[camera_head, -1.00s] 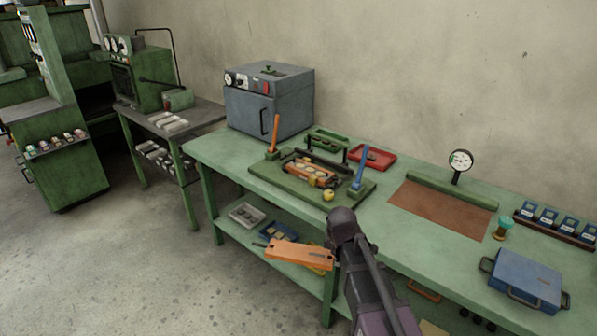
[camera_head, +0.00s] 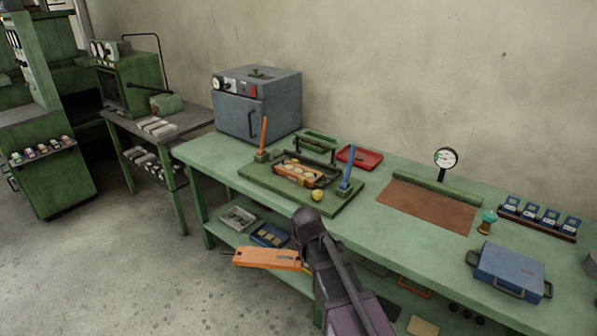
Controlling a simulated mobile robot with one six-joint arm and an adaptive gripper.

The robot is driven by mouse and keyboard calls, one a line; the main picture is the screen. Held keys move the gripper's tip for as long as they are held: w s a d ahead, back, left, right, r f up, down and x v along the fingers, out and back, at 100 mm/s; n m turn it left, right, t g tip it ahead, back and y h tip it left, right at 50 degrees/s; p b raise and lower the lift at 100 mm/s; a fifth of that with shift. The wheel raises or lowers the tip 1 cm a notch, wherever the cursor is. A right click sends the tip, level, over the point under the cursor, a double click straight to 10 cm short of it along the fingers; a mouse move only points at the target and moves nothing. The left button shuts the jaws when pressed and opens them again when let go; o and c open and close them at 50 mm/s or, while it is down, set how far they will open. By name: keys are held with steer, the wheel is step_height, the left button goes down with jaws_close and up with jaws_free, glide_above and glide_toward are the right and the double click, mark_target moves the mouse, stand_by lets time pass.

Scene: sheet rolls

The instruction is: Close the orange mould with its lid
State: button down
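The orange mould (camera_head: 299,174) lies open on a dark green board on the bench, with several round pale cavities or pieces showing in it. The orange lid (camera_head: 268,258), a flat plate with a small handle at its left end, is in front of the bench, below the bench top and apart from the mould. It moves along with my arm, so my gripper appears shut on its right end. The gripper's fingers are hidden behind my dark arm links.
An orange lever (camera_head: 263,139) and a blue lever (camera_head: 346,180) stand upright on the board (camera_head: 254,181) beside the mould. A yellow ball (camera_head: 318,195) lies at the board's front edge. A green rack (camera_head: 315,143) and red tray (camera_head: 360,158) are behind. Bench top in front is clear.

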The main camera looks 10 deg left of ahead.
steer(key=shift+d+r, duration=0.1)
step_height(320, 180, up, 4)
steer(key=p, duration=0.4)
steer(key=shift+s, duration=0.2)
stand_by(0.5)
